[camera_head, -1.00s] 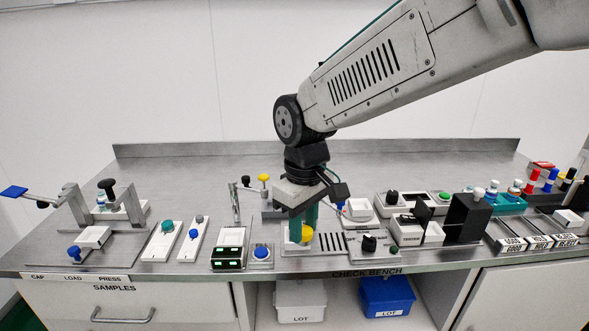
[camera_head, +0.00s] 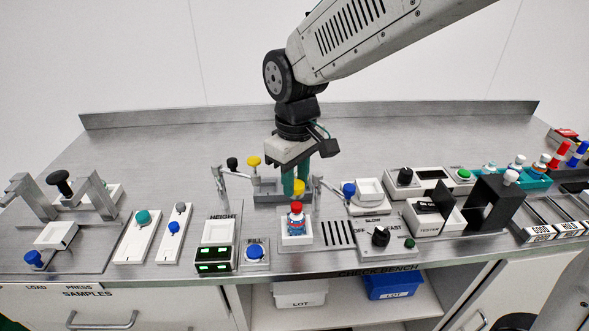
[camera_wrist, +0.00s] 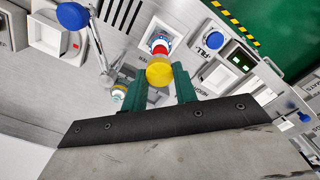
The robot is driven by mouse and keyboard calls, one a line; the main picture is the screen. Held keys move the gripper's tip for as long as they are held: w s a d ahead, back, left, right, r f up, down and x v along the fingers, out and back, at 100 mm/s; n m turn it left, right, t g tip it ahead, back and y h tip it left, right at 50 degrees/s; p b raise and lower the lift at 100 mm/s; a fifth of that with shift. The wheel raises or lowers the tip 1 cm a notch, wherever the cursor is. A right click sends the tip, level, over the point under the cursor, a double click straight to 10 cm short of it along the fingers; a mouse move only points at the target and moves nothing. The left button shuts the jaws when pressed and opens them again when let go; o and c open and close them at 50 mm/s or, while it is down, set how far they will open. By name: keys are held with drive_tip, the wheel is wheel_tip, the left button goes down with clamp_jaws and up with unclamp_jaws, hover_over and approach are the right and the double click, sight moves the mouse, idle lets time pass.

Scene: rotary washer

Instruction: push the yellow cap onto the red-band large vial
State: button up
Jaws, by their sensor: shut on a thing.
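My gripper (camera_head: 297,184) has green fingers shut on the yellow cap (camera_head: 299,188). In the wrist view the yellow cap (camera_wrist: 159,73) sits between the fingertips (camera_wrist: 160,80). The red-band vial (camera_head: 296,220) stands upright in a white holder (camera_head: 297,239) on the bench, with red at its top and blue on its body. The gripper and cap are behind and above the vial in the head view, apart from it. In the wrist view the vial (camera_wrist: 160,43) shows just beyond the cap, which may cover part of it.
A height display (camera_head: 215,248) and blue FILL button (camera_head: 255,251) stand left of the holder. A slotted plate (camera_head: 338,233) and black knob (camera_head: 380,237) are right. A lever with a yellow knob (camera_head: 254,161) rises behind left. The back of the bench is clear.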

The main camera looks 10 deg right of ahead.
sight(296, 204)
drive_tip(key=shift+s+f, duration=0.1)
drive_tip(key=shift+f, duration=1.95)
drive_tip(key=shift+f, duration=0.5)
idle(1.7)
drive_tip(key=o, duration=1)
wheel_tip(296, 204, up, 8)
drive_tip(key=shift+f, duration=0.1)
drive_tip(key=s+d+r+m, duration=0.2)
drive_tip(key=s+d+m, duration=0.2)
drive_tip(key=s+d, duration=0.6)
drive_tip(key=s+d+r+m+t, duration=0.1)
drive_tip(key=s+d+m, duration=0.3)
drive_tip(key=s+d, duration=0.5)
drive_tip(key=shift+s+d+r+m, duration=0.35)
drive_tip(key=shift+d+r, duration=0.25)
drive_tip(key=shift+d, duration=0.4)
